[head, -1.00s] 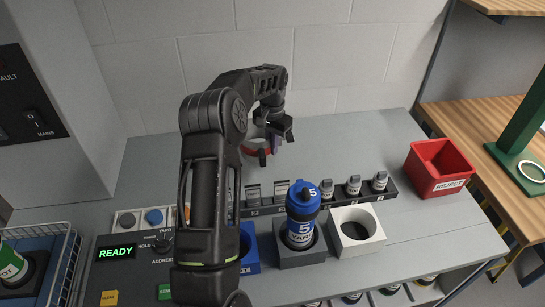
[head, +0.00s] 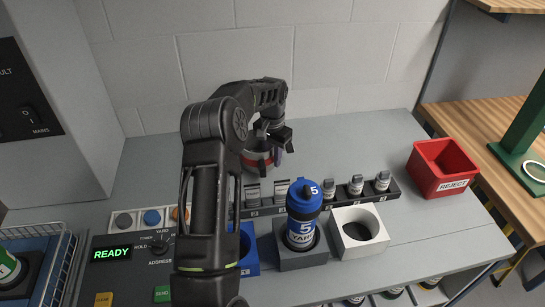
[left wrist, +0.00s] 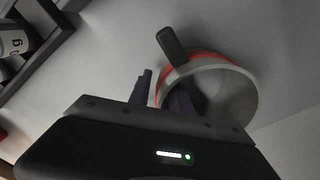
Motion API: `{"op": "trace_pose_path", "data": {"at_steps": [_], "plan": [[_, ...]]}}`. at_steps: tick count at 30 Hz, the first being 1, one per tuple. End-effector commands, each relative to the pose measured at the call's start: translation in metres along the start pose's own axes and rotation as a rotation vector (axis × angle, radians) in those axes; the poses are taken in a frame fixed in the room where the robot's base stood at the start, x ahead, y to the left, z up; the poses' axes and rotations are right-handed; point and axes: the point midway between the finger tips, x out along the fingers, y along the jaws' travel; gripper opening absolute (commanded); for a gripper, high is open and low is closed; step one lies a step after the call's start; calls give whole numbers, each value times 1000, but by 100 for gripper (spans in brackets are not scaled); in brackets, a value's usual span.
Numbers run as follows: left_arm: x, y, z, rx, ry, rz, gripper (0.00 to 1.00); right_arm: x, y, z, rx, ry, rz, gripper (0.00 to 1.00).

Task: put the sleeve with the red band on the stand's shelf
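The sleeve with the red band (head: 257,160) is a short, wide, pale grey ring behind the row of small holders in the head view. In the left wrist view the sleeve (left wrist: 235,92) shows its open mouth, with a dark bar across its upper left edge. My left gripper (head: 276,146) is at the sleeve; its fingers look closed on the sleeve's wall, one outside and one inside. My arm hides part of the sleeve in the head view. A wooden stand (head: 480,140) is at the right edge, with another board (head: 510,5) above. My right gripper is not in view.
A red reject bin (head: 442,168) stands at the table's right end. A blue-capped tube (head: 302,215) sits in a grey block, beside an empty white block (head: 358,232). A green frame (head: 520,125) is on the wooden board. The back right of the table is clear.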

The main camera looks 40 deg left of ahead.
Motion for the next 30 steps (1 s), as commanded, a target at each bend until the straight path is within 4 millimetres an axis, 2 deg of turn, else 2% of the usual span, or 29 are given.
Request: {"op": "trace_pose_path", "data": {"at_steps": [7,11,14,21,30], "plan": [[-1,0,0,0,0,0,25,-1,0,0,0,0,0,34],[-8,0,0,0,1,-1,25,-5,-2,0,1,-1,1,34],[-21,0,-1,0,2,-1,25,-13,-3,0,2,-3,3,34],[-69,-1,-1,0,3,-3,25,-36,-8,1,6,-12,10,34],[-114,0,-1,0,2,-1,25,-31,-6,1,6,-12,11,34]]}}
